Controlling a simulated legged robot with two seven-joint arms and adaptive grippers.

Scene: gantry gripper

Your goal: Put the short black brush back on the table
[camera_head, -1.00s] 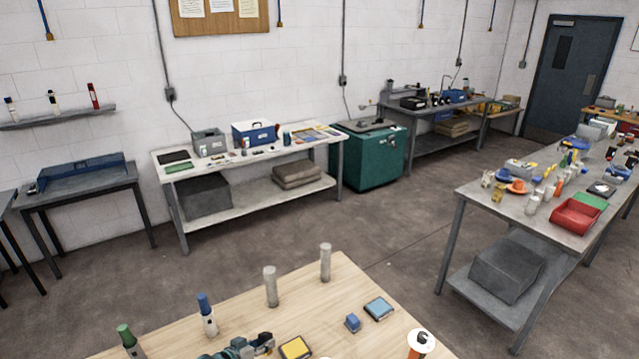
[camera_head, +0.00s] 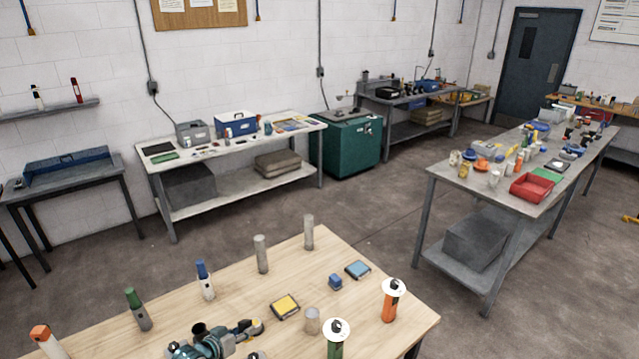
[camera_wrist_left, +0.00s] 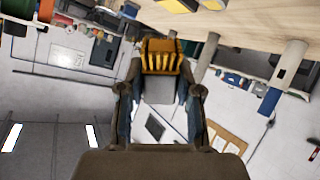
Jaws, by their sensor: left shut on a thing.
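My left gripper (camera_head: 246,329) is low in the head view, over the near part of the light wood table (camera_head: 385,325). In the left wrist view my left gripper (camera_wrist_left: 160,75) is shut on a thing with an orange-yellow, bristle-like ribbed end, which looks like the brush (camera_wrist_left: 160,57). Its handle is mostly hidden and I cannot make out its black part. From these views I cannot tell whether it touches the table. My right gripper is not in view.
A yellow-topped block (camera_head: 286,306), a clear cup (camera_head: 312,321) and a blue-capped bottle (camera_head: 205,280) stand near my left gripper. Two grey cylinders (camera_head: 261,254) stand farther back. An orange bottle (camera_head: 390,302) is at right. The table's right part has bare wood.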

